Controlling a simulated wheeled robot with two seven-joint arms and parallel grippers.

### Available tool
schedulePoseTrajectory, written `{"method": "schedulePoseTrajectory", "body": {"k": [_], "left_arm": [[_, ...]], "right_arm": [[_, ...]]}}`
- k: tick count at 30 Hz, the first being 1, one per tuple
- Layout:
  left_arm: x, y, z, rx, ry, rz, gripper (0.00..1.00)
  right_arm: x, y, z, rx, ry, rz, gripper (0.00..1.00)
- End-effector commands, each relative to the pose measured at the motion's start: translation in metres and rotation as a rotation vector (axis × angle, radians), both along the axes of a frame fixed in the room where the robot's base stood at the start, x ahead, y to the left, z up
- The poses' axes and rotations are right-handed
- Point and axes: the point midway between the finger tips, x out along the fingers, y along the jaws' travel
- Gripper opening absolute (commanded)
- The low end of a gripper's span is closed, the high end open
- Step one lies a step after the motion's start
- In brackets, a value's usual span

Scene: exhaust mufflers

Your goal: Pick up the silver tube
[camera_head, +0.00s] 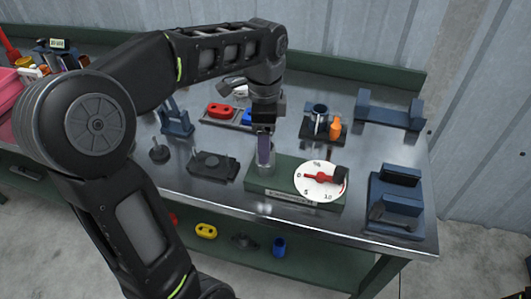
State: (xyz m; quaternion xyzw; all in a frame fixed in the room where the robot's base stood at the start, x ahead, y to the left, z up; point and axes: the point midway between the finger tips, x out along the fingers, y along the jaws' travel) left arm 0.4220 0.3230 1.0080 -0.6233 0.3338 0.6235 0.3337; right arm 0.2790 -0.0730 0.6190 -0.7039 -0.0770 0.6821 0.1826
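A silver tube (266,172) stands upright on the left part of the green box with a dial. My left gripper (264,150) comes down over it from above, with its fingers pointing down at the tube's upper part. The fingers overlap the tube in the picture and hide part of it. I cannot tell whether they touch it or are shut. Another cylinder with a metallic look (320,112) stands in a dark holder farther back. My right gripper is not in view.
The green box (320,203) carries a white dial (320,181) with a red pointer. An orange part (335,127) stands behind it. Blue fixtures (396,200) stand to the right. A dark plate (213,164) lies to the left. A lower shelf holds small parts.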

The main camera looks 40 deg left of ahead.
Motion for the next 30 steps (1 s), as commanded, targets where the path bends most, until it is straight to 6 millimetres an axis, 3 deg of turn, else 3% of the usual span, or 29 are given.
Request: {"method": "schedulePoseTrajectory", "body": {"k": [10, 21, 30], "left_arm": [[0.000, 0.000, -0.004, 0.000, 0.001, 0.000, 0.66], [0.000, -0.002, -0.050, 0.000, 0.002, 0.000, 0.66], [0.001, -0.002, -0.053, 0.000, 0.000, 0.000, 0.66]], "right_arm": [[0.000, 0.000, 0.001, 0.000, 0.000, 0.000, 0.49], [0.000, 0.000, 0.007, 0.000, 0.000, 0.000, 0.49], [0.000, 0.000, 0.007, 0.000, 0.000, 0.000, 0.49]]}}
